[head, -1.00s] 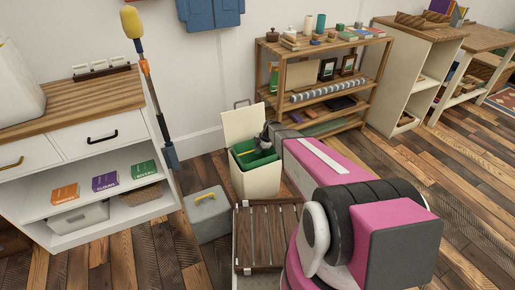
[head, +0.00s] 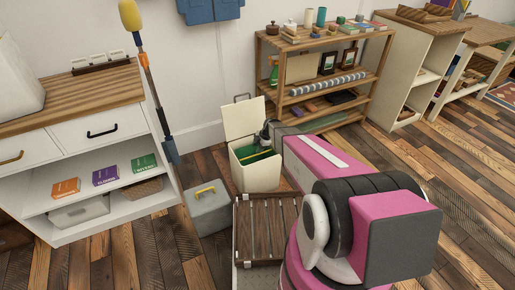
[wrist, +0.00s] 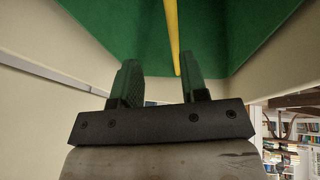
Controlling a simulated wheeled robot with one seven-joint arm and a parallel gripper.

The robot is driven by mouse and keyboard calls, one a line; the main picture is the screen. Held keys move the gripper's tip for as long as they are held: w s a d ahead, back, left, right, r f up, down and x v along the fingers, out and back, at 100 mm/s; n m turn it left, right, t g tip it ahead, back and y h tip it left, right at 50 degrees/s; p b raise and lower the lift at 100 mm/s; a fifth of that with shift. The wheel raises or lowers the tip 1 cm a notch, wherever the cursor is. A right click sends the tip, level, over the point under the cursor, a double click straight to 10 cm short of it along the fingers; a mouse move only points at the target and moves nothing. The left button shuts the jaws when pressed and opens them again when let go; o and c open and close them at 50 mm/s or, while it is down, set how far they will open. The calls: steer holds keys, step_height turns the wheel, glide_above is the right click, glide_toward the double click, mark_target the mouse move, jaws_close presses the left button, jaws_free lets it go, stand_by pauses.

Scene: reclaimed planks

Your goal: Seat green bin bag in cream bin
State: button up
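The cream bin (head: 256,180) stands on the floor near the wall with its lid (head: 243,118) open and upright. The green bin bag (head: 246,159) is inside the bin's mouth, and only its upper part shows over the front rim. In the wrist view, the green bag (wrist: 225,30) fills the top, with a yellow strip (wrist: 171,35) across it and cream bin walls on both sides. My gripper (wrist: 163,85) is open at the bin mouth, its two fingers apart against the green. I see nothing clamped between them. The bag's lower part is hidden.
A grey box with a yellow handle (head: 207,209) stands left of the bin. A loaded wooden shelf (head: 318,95) stands behind right, and a white cabinet (head: 95,222) at left. Plank floor is free at right.

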steer(key=v, duration=1)
steer(key=shift+d+r, duration=0.2)
steer(key=shift+r, duration=0.15)
steer(key=shift+d, duration=0.1)
stand_by(0.5)
